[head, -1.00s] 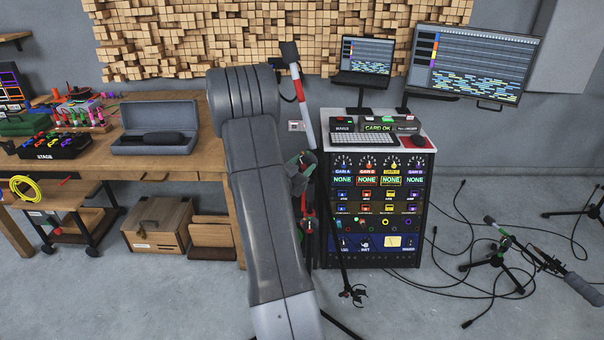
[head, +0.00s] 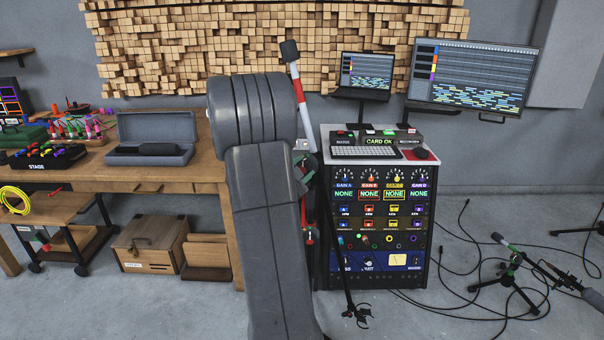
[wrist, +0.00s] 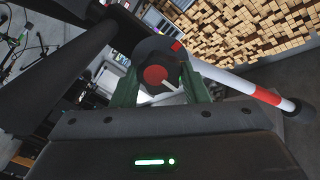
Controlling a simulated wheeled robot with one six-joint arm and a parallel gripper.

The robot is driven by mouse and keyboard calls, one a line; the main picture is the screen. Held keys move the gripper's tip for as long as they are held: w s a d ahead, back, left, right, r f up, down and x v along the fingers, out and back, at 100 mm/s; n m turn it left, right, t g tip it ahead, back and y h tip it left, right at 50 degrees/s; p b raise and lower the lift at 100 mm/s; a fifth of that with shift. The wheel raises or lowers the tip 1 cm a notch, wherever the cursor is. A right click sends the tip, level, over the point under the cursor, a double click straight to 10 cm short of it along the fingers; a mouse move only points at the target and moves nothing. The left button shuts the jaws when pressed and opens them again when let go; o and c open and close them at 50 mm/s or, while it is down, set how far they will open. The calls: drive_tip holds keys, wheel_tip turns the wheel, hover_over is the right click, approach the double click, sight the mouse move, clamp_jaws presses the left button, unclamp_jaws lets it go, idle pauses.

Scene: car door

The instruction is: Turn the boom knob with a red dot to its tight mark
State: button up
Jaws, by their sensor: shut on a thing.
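The boom knob (wrist: 148,50) is a dark round knob with a red dot on its face, in the middle of the wrist view. A pale pointer line runs from the dot toward the lower right, and a small red patch shows at its upper right rim. My gripper (wrist: 160,88) has its green fingers shut on the knob, one on each side. The red-and-white striped boom (wrist: 235,82) extends right from behind the knob; it also shows in the head view (head: 299,90). In the head view my arm hides the knob and most of the gripper. I cannot make out a tight mark.
An equipment rack (head: 382,225) with a keyboard on top stands right of the boom stand. A wooden workbench (head: 165,172) is at the left. Cables and another stand (head: 505,275) lie on the floor at the right.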

idle(0.3)
drive_tip(key=o, duration=1)
drive_tip(key=shift+c, duration=0.2)
drive_tip(key=v, duration=1.4)
drive_tip(key=x, duration=1.4)
